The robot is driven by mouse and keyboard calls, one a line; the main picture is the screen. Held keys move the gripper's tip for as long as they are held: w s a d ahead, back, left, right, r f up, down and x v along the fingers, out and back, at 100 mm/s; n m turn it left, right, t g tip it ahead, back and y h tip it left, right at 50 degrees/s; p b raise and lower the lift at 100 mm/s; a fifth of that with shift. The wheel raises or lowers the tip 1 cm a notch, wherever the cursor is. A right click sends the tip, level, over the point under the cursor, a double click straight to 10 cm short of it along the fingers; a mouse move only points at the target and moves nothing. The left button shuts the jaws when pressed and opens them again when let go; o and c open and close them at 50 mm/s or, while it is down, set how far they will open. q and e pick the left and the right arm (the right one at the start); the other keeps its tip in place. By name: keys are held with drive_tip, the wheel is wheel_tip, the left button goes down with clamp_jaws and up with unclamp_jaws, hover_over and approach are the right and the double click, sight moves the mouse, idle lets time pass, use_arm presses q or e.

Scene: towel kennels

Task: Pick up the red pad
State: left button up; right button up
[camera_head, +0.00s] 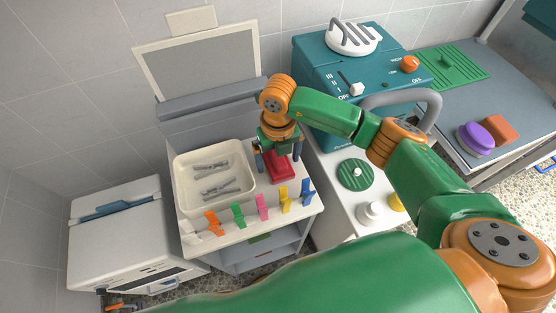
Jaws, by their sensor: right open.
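The red pad (279,170) lies on the white top of a small cabinet, right of a cream tray. My right gripper (276,158) points down over the pad, with its dark fingers spread to either side of the pad's far part. The gripper is open. It hides the far part of the pad, and I cannot tell whether the fingers touch it. My left gripper is not in view.
The cream tray (178,182) holds metal tools. Several coloured clips, including a pink one (262,207), line the cabinet's front edge. A teal machine (310,70) stands behind right. A green round disc (355,174) lies on the white counter to the right.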

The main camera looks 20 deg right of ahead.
drive_tip(key=shift+r, duration=0.1)
drive_tip(key=c, duration=1.3)
